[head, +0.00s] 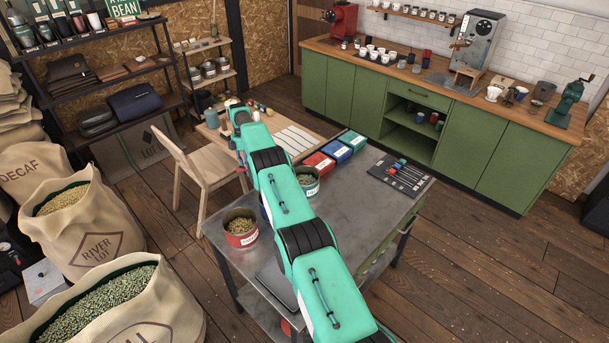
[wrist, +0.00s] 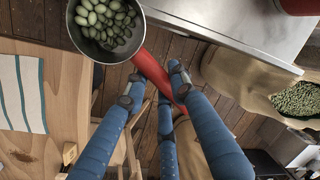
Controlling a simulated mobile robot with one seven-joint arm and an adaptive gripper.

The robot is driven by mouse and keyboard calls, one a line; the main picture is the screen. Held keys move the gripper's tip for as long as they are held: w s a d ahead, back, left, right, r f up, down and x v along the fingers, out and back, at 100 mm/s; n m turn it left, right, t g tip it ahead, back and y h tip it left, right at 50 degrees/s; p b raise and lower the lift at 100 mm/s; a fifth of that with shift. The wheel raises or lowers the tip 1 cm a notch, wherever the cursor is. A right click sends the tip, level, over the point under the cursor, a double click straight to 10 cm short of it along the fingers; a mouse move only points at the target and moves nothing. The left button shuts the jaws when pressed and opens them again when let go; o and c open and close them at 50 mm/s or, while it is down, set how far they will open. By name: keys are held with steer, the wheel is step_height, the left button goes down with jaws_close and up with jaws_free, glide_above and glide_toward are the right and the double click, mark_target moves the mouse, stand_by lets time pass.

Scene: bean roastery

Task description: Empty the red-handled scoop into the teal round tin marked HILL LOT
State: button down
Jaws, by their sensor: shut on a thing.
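The scoop (wrist: 103,35) shows at the top of the wrist view, its round metal bowl holding green beans. Its red handle (wrist: 150,66) runs down between my blue fingers. My gripper (wrist: 154,80) is shut on that handle; in the head view it is mostly hidden by my arm. A round tin (head: 307,186) with a greenish wall and beans inside stands on the metal table, partly behind my arm; it may be the teal one, but its label is too small to read. A red round tin (head: 241,236) with beans stands nearer the table's left edge.
The metal table (head: 358,193) also bears red (head: 319,162), blue (head: 337,150) and green (head: 351,141) boxes and a dark tray (head: 400,178). A wooden chair (head: 196,172) and wooden table (wrist: 20,140) lie beside it. Open bean sacks (head: 95,235) stand at left.

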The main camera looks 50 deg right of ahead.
steer(key=s+d+r+p, duration=0.1)
steer(key=s+d, duration=0.5)
steer(key=d, duration=0.3)
steer(key=s+d+r+n+p, duration=0.1)
steer(key=s+d, duration=0.5)
steer(key=d, duration=0.2)
steer(key=shift+d+r+n+h, duration=0.15)
steer(key=shift+d+n+h, duration=0.15)
steer(key=shift+d, duration=0.1)
steer(key=shift+r+p, duration=0.1)
steer(key=shift+p, duration=0.3)
steer(key=s+a+r+t+h+p, duration=0.3)
steer(key=a+r+h+p, duration=0.1)
steer(key=p, duration=0.3)
steer(key=shift+s+a+r+t+h, duration=0.3)
steer(key=shift+r+t+h, duration=0.1)
steer(key=shift+h, duration=0.5)
steer(key=shift+f, duration=0.1)
